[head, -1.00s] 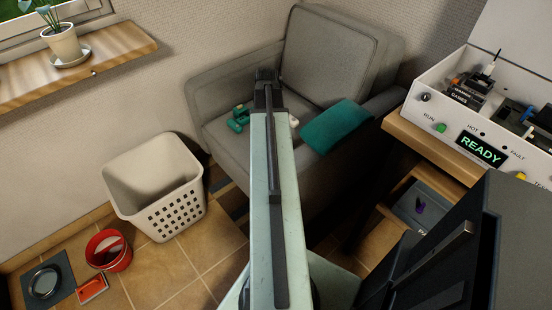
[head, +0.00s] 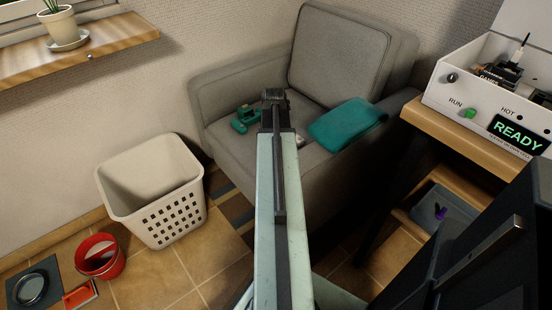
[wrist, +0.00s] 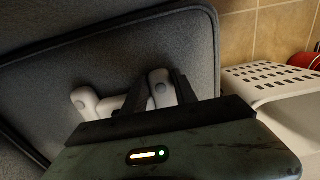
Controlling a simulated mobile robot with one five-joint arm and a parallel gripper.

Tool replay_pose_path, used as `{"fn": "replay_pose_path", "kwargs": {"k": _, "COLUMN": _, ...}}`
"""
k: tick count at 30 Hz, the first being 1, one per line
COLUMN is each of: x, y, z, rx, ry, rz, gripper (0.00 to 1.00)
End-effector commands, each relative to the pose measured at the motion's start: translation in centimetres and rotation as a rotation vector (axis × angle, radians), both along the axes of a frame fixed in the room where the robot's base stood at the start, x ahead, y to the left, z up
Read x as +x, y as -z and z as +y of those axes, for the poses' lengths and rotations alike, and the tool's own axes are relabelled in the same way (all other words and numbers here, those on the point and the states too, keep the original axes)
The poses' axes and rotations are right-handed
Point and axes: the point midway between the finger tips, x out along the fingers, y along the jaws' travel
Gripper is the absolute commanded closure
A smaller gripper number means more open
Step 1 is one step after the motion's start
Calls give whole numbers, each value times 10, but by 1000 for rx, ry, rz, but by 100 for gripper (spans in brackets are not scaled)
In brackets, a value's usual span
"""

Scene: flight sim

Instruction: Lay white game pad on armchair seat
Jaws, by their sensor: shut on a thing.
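The white game pad (wrist: 85,101) is held at my gripper (wrist: 158,95) in the wrist view, with pale rounded grips showing beside and between the dark fingers. My gripper is shut on it. Behind it is grey piped upholstery; whether the pad touches it I cannot tell. In the head view my gripper (head: 272,96) is over the seat of the grey armchair (head: 228,150). A small white part of the pad (head: 299,141) shows right of my arm, which hides the rest.
A green object (head: 245,118) lies on the seat left of my gripper, and a folded teal cloth (head: 345,123) at its right. A white basket (head: 155,190) stands left of the armchair. A wooden table (head: 450,130) with a white console (head: 465,98) is at right.

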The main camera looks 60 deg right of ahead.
Motion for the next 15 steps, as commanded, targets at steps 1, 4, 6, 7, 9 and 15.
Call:
{"fn": "replay_pose_path", "kwargs": {"k": 1, "x": 0, "y": 5, "z": 0, "rx": 0, "ry": 0, "rz": 0, "gripper": 100}}
{"fn": "replay_pose_path", "kwargs": {"k": 4, "x": 0, "y": 1, "z": 0, "rx": 0, "ry": 0, "rz": 0, "gripper": 100}}
{"fn": "replay_pose_path", "kwargs": {"k": 6, "x": 0, "y": 1, "z": 0, "rx": 0, "ry": -1, "rz": 0, "gripper": 100}}
{"fn": "replay_pose_path", "kwargs": {"k": 7, "x": 0, "y": 2, "z": 0, "rx": 0, "ry": -1, "rz": 0, "gripper": 100}}
{"fn": "replay_pose_path", "kwargs": {"k": 9, "x": 0, "y": 5, "z": 0, "rx": 0, "ry": -1, "rz": 0, "gripper": 100}}
{"fn": "replay_pose_path", "kwargs": {"k": 15, "x": 0, "y": 4, "z": 0, "rx": 0, "ry": -1, "rz": 0, "gripper": 44}}
